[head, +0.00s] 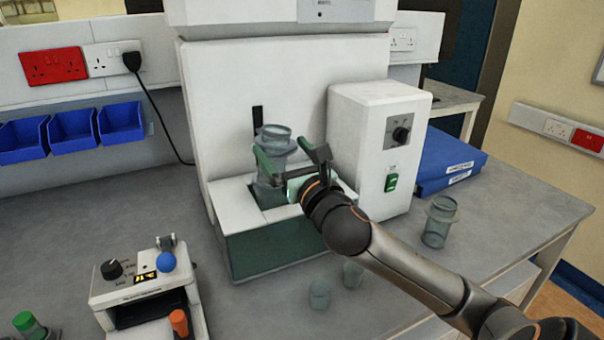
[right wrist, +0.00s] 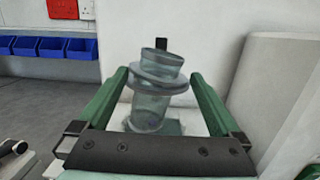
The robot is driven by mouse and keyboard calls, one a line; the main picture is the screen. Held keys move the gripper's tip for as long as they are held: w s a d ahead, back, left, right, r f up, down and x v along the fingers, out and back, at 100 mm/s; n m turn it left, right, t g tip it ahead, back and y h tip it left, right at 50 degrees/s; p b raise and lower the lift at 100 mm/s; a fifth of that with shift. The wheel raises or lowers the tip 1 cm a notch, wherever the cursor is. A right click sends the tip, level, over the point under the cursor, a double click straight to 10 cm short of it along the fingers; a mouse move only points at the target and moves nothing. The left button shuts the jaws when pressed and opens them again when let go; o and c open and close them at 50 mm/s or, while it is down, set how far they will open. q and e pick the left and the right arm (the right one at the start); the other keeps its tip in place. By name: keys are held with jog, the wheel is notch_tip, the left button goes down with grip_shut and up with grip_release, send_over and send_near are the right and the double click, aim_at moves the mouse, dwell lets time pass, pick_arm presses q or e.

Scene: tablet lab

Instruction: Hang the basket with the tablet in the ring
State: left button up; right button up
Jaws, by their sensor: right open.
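A clear, glass-like basket (head: 270,172) with a wide collar stands in the opening of the white and green bath at the machine's front. It leans slightly, and its lower end is hidden in the bath. In the right wrist view the basket (right wrist: 150,108) passes up through a wide collar or ring (right wrist: 160,82); I cannot tell whether this is a separate part. A faint bluish spot shows low inside, too unclear to name as the tablet. My right gripper (head: 280,144) is open, with its green fingers on either side of the basket and gaps visible between. My left gripper is not in view.
Two small clear cups (head: 320,293) stand in front of the bath. A white control box (head: 380,150) rises close right of the gripper. A small tester (head: 148,290) stands at front left.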

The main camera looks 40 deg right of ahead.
jog(key=shift+g, duration=0.4)
jog(key=s+f, duration=0.2)
jog(key=s, duration=0.1)
jog(key=s+f, duration=0.1)
jog(key=shift+s+a+f+p, duration=0.15)
jog(key=shift+s+a+p, duration=0.15)
jog(key=shift+s+a, duration=0.05)
jog(key=shift+t, duration=0.4)
jog(key=s+p, duration=0.1)
jog(key=p, duration=0.1)
jog(key=s+r+p, duration=0.1)
jog(key=s+p, duration=0.1)
jog(key=p, duration=0.1)
jog(key=s+a+r+p, duration=0.1)
jog(key=s+p, duration=0.1)
jog(key=shift+r, duration=0.1)
jog(key=shift+a, duration=0.1)
